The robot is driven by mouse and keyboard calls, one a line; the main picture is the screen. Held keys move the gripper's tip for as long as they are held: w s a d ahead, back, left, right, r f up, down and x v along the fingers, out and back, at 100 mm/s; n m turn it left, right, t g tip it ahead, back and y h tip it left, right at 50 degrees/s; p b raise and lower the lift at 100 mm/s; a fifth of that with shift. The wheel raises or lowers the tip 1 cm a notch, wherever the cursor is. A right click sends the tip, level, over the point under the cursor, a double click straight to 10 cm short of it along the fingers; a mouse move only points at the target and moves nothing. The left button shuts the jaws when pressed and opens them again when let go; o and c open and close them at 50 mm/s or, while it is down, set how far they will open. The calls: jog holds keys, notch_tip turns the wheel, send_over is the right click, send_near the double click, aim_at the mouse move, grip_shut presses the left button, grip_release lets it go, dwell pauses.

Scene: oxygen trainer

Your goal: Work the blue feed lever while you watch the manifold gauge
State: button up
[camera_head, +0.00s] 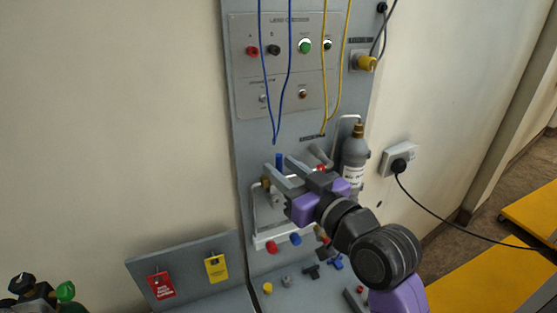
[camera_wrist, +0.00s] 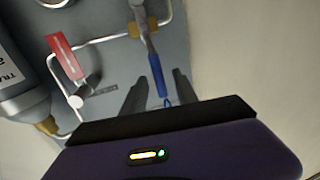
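The blue feed lever (camera_wrist: 157,82) shows in the wrist view as a blue handle on a metal stem from a brass fitting (camera_wrist: 143,28). It points toward my gripper (camera_wrist: 161,77), whose two dark fingers stand apart on either side of it with gaps visible. In the head view the blue lever (camera_head: 279,160) stands upright by the fingertips of my gripper (camera_head: 276,168). A round pale-faced part, perhaps the manifold gauge (camera_wrist: 55,2), is cut off by the top edge of the wrist view; no reading is legible. My arm hides much of the manifold in the head view.
A grey bottle (camera_head: 354,158) stands right of my gripper. A red handle or tag (camera_wrist: 64,56) and bent pipes lie close by. Blue cords (camera_head: 275,80) and yellow cords (camera_head: 338,90) hang above. Small loose parts (camera_head: 312,271) lie on the shelf below.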

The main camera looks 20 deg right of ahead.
jog(key=shift+w+a, duration=0.15)
jog(key=shift+w, duration=0.75)
grip_shut()
dwell(0.8)
